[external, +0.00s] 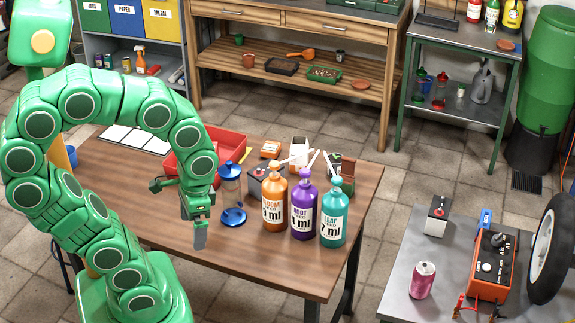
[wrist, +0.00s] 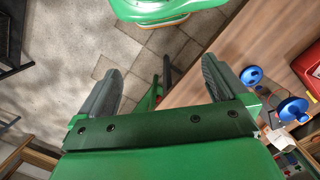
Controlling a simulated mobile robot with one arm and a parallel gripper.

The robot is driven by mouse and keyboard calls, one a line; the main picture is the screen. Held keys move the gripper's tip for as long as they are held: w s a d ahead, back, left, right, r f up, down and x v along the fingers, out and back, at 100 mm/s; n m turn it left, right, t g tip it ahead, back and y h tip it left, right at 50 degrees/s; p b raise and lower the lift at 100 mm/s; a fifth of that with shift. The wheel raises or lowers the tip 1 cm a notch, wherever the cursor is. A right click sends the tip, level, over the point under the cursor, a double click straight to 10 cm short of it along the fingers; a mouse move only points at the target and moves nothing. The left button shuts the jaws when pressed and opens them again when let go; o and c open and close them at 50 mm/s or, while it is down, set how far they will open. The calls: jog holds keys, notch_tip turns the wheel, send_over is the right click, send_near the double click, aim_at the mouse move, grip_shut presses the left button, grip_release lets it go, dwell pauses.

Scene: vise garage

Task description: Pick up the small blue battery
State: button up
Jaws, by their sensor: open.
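A small blue box-shaped thing (external: 486,218), which looks like the small blue battery, stands on the grey table at the right. It is partly hidden behind an orange battery-like unit (external: 491,265). My gripper (external: 200,236) points down near the front left edge of the wooden table, far to the left of the blue battery. In the wrist view my gripper (wrist: 160,82) has its two fingers wide apart with nothing between them. The blue battery does not show in the wrist view.
The wooden table (external: 270,270) holds orange, purple and teal pump bottles (external: 303,208), a red tray (external: 228,146) and a blue-lidded jar (external: 230,180). The grey table (external: 395,285) also holds a pink can (external: 423,280), a white-and-black battery (external: 437,215) and a wheel (external: 553,250). Tiled floor separates the tables.

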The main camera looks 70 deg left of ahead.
jog(key=c, duration=0.8)
